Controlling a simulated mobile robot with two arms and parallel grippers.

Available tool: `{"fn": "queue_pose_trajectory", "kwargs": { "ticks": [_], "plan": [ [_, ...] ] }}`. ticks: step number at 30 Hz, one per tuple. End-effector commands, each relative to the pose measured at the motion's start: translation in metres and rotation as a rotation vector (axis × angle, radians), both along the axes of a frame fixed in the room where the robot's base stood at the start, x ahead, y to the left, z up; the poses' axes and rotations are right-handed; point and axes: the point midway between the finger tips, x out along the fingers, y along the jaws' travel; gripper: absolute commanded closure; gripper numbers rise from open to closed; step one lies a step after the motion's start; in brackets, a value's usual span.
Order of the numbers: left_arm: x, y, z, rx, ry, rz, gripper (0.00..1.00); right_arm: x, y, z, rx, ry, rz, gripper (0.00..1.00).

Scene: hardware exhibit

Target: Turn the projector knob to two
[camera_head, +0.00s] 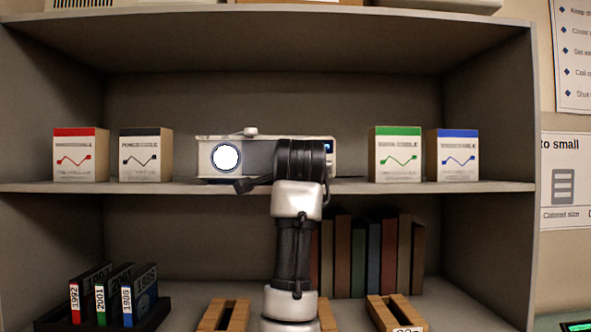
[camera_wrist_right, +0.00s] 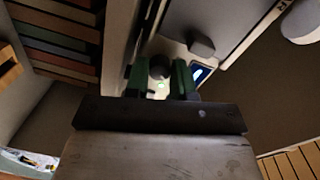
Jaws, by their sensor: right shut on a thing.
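The projector (camera_head: 208,145) stands on the middle shelf, a pale box with a bright round lens (camera_head: 226,158) at its left. My right arm rises from below in front of its right half and hides the knob and gripper there in the head view. In the right wrist view my right gripper (camera_wrist_right: 159,80) has its two green-tinted fingers on either side of a dark round knob (camera_wrist_right: 160,66), and is shut on it. A small blue display (camera_wrist_right: 200,74) shows beside the fingers. I cannot read the knob's setting. My left gripper is not in view.
White-faced boxes stand left, including a red-topped one (camera_head: 80,155), and right, including a green-topped one (camera_head: 397,154). The shelf edge (camera_head: 120,187) runs below the projector. Books (camera_head: 358,258), a binder rack (camera_head: 155,315) and wooden holders (camera_head: 398,312) fill the lower shelf.

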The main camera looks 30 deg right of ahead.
Motion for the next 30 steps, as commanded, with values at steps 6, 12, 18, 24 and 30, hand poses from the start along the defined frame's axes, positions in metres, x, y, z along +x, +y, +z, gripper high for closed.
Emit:
{"fn": "queue_pose_trajectory", "kwargs": {
  "ticks": [6,12,18,24,30],
  "plan": [
    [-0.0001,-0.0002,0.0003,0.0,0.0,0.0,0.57,-0.0001,-0.0005,-0.0005,0.057,-0.034,-0.001,1.0],
    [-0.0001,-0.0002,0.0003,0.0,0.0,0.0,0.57,-0.0002,-0.0009,-0.0009,0.074,-0.042,-0.002,0.99],
    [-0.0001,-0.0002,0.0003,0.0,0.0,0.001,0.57,-0.0002,-0.001,-0.0011,0.076,-0.043,-0.002,1.0],
    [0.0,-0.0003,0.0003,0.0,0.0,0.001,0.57,-0.0001,-0.0009,-0.0011,0.075,-0.043,-0.002,0.65],
    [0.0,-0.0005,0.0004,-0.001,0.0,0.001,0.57,-0.0002,-0.0006,-0.0006,0.073,-0.044,-0.001,0.65]
  ]
}}
